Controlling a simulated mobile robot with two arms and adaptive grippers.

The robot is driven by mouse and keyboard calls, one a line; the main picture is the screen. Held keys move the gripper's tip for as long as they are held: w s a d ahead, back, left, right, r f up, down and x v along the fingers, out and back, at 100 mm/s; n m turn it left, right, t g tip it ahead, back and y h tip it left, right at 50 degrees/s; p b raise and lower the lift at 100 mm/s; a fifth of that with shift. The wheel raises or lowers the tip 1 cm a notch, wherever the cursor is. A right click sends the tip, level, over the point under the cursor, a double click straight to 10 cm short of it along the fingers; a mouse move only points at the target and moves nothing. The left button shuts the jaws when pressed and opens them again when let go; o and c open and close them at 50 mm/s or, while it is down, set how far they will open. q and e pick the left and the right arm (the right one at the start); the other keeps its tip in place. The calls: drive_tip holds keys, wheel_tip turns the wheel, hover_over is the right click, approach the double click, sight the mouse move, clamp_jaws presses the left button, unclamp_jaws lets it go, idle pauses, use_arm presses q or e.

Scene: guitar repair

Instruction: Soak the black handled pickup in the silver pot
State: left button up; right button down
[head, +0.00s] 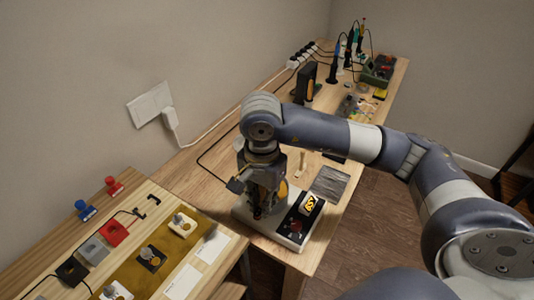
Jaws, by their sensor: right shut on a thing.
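My right gripper (262,200) points down over the white-based appliance (247,218) at the table's near end. It is shut on a dark thing, probably the black handled pickup, mostly hidden by the fingers. I cannot tell how far down it reaches. I cannot make out the silver pot; the gripper covers the left part of the appliance. The appliance's front has a black panel with a yellow label (310,203) and a red knob (295,227). My left gripper is not in view.
On the lower-left bench stand a blue-handled piece (85,210), a red-handled piece (115,186) and red (113,232), grey (93,251) and black (72,270) blocks. A grey ribbed mat (330,183) lies right of the gripper. Tools (350,45) stand at the far end.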

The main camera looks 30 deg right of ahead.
drive_tip(key=w+d+r+m+p, duration=0.1)
drive_tip(key=w+d+m+p, duration=0.25)
drive_tip(key=m+p, duration=0.95)
drive_tip(key=w+d+r+m+p, duration=0.2)
drive_tip(key=w+m, duration=0.2)
drive_tip(key=m, duration=1.8)
use_arm(q)
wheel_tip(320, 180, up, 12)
drive_tip(key=b, duration=0.3)
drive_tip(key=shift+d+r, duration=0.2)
use_arm(e)
drive_tip(key=shift+m, duration=0.5)
drive_tip(key=f, duration=0.5)
drive_tip(key=shift+w+f, duration=0.25)
drive_tip(key=shift+f, duration=0.05)
use_arm(q)
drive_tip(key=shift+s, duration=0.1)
drive_tip(key=shift+b, duration=0.3)
use_arm(e)
drive_tip(key=shift+f, duration=0.15)
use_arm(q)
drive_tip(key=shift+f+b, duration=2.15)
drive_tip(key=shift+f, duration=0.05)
use_arm(e)
drive_tip(key=shift+f, duration=2.85)
